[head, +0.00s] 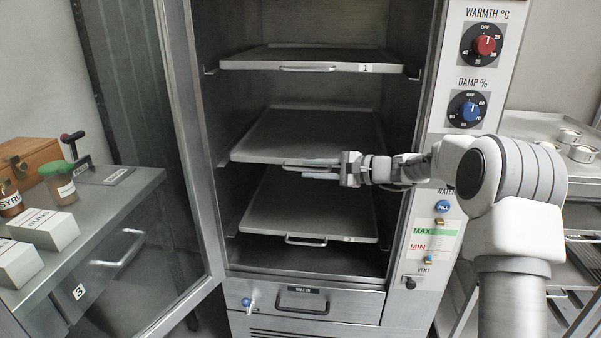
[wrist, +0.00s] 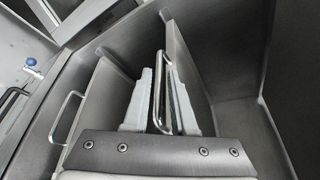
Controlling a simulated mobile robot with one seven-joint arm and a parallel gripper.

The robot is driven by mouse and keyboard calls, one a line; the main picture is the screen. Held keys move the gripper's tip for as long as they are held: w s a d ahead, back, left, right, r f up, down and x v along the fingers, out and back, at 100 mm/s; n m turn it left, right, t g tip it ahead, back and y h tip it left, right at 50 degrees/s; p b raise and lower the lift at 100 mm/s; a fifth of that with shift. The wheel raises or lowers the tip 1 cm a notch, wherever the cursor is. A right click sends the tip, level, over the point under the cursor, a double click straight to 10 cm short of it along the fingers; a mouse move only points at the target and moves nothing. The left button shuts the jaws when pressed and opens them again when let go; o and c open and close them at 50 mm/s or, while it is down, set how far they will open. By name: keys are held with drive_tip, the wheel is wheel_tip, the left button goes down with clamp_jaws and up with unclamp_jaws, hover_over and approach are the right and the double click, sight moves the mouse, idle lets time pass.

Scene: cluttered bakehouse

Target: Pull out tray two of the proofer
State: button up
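The proofer stands open with three grey trays on its rails. Tray two (head: 285,135) is the middle one and sits inside; its front right part is hidden by my gripper. Its bar handle (head: 291,167) reaches behind my fingers, and in the wrist view the handle (wrist: 161,85) stands between them. My gripper (head: 318,168) points left across the tray's front. In the wrist view my gripper (wrist: 160,110) is open around the handle, with a clear gap on the left; the right finger lies close to the bar, and contact cannot be told.
Tray one (head: 310,59) is above. The glass door (head: 140,130) stands open at left. A control panel (head: 465,100) borders the right. The water drawer (head: 305,300) is underneath.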

sight(305, 169)
drive_tip(key=shift+x, duration=1.85)
clamp_jaws()
